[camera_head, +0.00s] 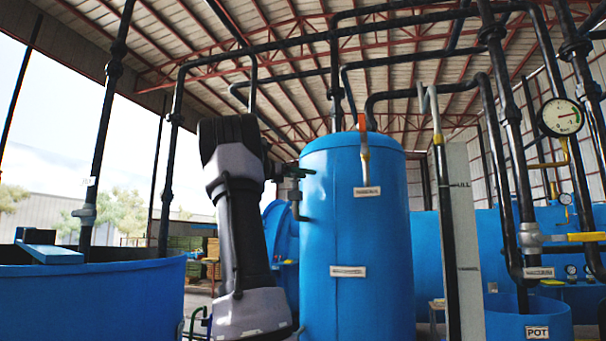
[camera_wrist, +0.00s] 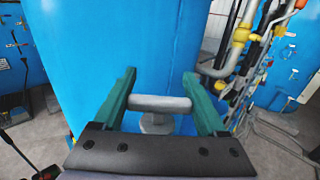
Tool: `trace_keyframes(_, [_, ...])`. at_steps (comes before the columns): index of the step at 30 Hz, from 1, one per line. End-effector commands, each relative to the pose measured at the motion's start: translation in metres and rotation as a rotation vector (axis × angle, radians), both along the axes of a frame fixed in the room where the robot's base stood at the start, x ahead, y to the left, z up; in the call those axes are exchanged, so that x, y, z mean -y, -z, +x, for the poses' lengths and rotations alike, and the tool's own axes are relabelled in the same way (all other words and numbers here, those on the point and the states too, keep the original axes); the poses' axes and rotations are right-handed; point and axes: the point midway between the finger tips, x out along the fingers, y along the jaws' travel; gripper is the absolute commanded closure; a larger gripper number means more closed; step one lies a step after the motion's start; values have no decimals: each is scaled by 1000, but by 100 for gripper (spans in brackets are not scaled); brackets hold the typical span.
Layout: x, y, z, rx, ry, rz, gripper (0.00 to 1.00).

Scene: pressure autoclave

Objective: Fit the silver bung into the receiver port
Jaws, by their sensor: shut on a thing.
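In the wrist view my gripper (camera_wrist: 159,86) has its two green fingers closed on the silver bung (camera_wrist: 158,103). The bung has a grey crossbar spanning the gap between the fingers, with a rounder grey body (camera_wrist: 156,124) below it. A large blue surface lies beyond the fingers. I cannot pick out the receiver port in either view. An upright blue tank (camera_head: 357,230) with small white labels stands in the middle of the head view.
A wide blue tub (camera_head: 90,300) stands at the left, and a smaller blue pot (camera_head: 528,318) at the lower right. Dark pipes and a pressure gauge (camera_head: 561,117) are at the right. In the wrist view, pipes with yellow fittings (camera_wrist: 241,36) run beside the blue surface.

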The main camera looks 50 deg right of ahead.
Motion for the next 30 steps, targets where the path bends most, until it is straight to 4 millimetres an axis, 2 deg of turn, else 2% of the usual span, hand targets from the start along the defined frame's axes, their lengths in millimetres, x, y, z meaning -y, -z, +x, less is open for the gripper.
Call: trace_keyframes(30, [0, 25, 0, -1, 0, -1, 84])
